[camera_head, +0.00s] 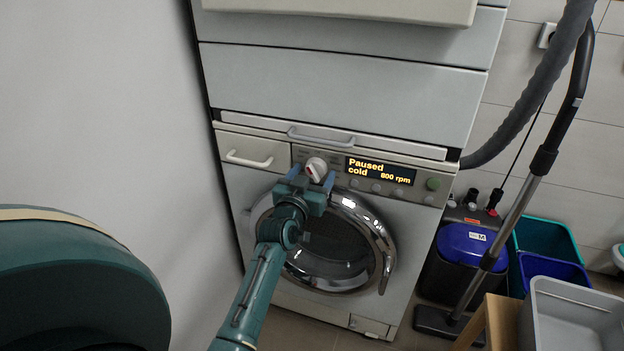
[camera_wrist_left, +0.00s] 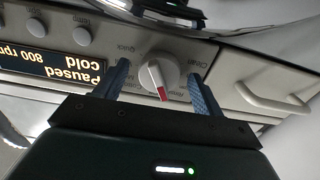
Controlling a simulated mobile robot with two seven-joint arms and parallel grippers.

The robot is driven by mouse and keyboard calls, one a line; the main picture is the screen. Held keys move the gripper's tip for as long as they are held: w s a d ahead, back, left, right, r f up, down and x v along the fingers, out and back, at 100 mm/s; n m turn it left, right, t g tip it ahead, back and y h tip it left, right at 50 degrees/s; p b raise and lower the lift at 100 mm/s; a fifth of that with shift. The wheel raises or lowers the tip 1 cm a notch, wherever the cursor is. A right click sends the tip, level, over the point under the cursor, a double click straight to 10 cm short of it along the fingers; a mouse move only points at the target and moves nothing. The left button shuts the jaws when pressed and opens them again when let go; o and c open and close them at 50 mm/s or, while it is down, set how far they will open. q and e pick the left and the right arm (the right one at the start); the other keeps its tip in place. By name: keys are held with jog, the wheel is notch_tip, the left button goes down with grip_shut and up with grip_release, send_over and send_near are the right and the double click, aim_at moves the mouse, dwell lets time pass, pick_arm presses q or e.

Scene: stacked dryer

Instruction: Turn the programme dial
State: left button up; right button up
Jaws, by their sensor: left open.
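The programme dial (camera_head: 316,167) is a round white knob with a red mark, on the washer's control panel left of the display. In the left wrist view the dial (camera_wrist_left: 159,74) sits between the two blue fingers, its red mark pointing to the picture's bottom. My left gripper (camera_head: 312,176) is open, with one finger on each side of the dial; I cannot tell whether they touch it. The display (camera_head: 380,171) reads "Paused", "cold" and "800 rpm". In the left wrist view my left gripper (camera_wrist_left: 159,80) shows the text upside down. My right gripper is not in view.
Below the panel is the round glass door (camera_head: 340,245) with a chrome rim. A vacuum tube (camera_head: 528,190) and bins stand at the right.

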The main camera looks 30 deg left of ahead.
pick_arm(q)
jog(key=shift+c, duration=0.2)
jog(key=c, duration=0.9)
